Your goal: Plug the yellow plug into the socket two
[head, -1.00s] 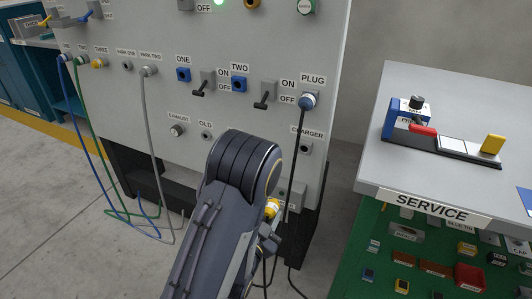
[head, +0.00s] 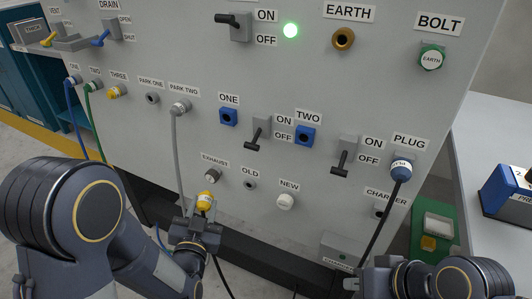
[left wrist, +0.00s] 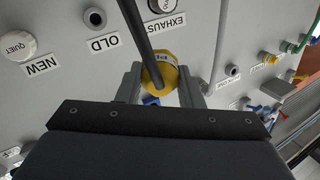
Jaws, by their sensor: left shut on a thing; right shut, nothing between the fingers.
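The yellow plug (head: 205,201) is in my left gripper (head: 197,226), in front of the lower panel, below the EXHAUST and OLD labels. In the left wrist view the yellow plug (left wrist: 160,74) sits between the two fingers (left wrist: 161,88), with its black cable running up across the picture. Socket two (head: 305,135) is an empty blue square socket under the TWO label, up and right of the plug. My right gripper (head: 354,284) is low at the right, partly cut off by the bottom edge; it is shut and empty.
Black levers (head: 343,160) beside sockets one (head: 228,117) and two point down. A white cap (head: 285,201) covers NEW. Grey, green and blue cables hang at the left. A bench stands at the right.

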